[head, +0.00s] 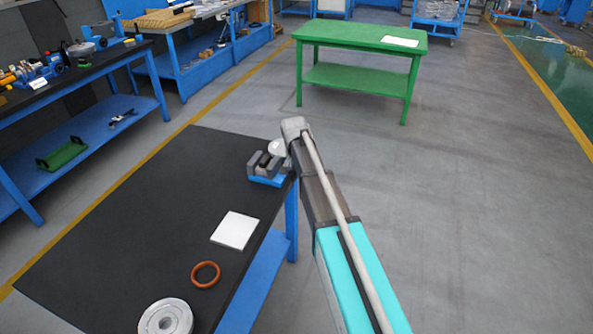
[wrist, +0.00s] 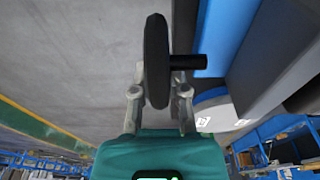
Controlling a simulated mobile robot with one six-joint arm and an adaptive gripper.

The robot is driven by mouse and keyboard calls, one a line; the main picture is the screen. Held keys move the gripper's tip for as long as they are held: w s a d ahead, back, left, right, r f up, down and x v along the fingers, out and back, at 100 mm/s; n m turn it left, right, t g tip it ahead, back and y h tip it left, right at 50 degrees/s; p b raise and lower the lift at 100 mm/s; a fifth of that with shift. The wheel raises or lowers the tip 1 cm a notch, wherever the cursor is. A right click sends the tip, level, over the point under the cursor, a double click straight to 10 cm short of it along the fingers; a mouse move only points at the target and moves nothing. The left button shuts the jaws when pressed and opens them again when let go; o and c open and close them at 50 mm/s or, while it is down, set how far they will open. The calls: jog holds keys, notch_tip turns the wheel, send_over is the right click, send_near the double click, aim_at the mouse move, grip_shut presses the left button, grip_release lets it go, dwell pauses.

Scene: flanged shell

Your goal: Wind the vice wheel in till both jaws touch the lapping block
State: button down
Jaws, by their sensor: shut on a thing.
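The vice (head: 265,179), with a blue base and dark grey jaws, stands at the table's right edge in the head view. A pale rounded piece, probably the lapping block (head: 277,147), shows at its jaws. I cannot tell whether either jaw touches it. In the wrist view the black vice wheel (wrist: 157,50) stands edge-on, with a dark shaft (wrist: 188,62) running right towards the blue vice body (wrist: 222,35). My gripper (wrist: 160,93) is shut on the wheel's rim, one finger on each side. In the head view my arm hides the wheel and fingers.
A white square plate (head: 235,230), an orange ring (head: 205,274) and a grey flanged part (head: 166,318) lie on the black-topped table (head: 130,230). A green table (head: 360,38) stands behind. The floor to the right is clear.

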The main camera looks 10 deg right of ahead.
jog(key=c, duration=0.6)
grip_release()
jog(key=shift+c, duration=0.2)
jog(key=shift+w+f+g, duration=0.1)
jog(key=shift+w+g, duration=0.05)
jog(key=shift+g, duration=0.15)
notch_tip(320, 180, up, 2)
jog(key=shift+r+g+y+p, duration=0.15)
jog(key=shift+g+y+p, duration=0.15)
jog(key=shift+p, duration=0.8)
notch_tip(320, 180, up, 12)
jog(key=p, duration=1.2)
jog(key=s+r+n+p, duration=0.1)
jog(key=s+n, duration=0.4)
jog(key=s, duration=2.2)
jog(key=shift+d+n, duration=0.4)
jog(key=shift+r, duration=0.1)
